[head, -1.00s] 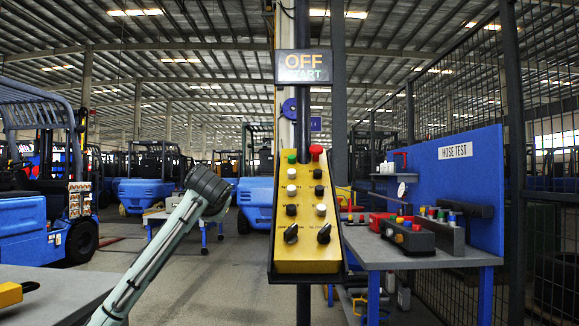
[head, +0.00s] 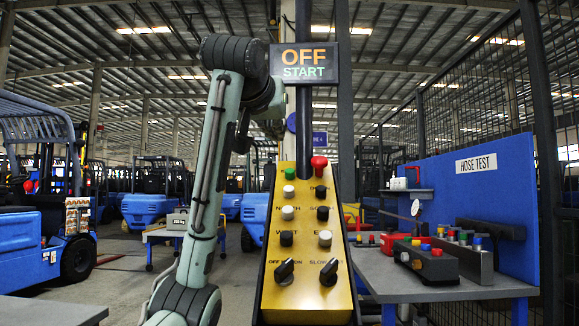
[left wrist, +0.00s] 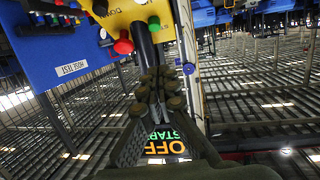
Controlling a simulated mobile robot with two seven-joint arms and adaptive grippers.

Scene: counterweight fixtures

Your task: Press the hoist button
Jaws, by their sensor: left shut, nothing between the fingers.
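The yellow control pendant (head: 306,226) hangs upright at centre in the head view. It bears a green button (head: 290,173), a red mushroom button (head: 319,163), white and black buttons below, and two black knobs. Which button is the hoist one is not clearly readable. The display (head: 304,63) above reads OFF and START. In the left wrist view, which is upside down, my left gripper (left wrist: 160,80) is shut and empty, near the red button (left wrist: 123,46) and green button (left wrist: 154,23); I cannot tell contact. In the head view its fingertips are not clear. My right gripper is not in view.
A grey bench (head: 440,283) with a blue HOSE TEST board (head: 480,200) and a small button box (head: 425,259) stands at right, beside a mesh fence. Blue forklifts stand at left and behind. A grey table edge (head: 50,310) is at lower left.

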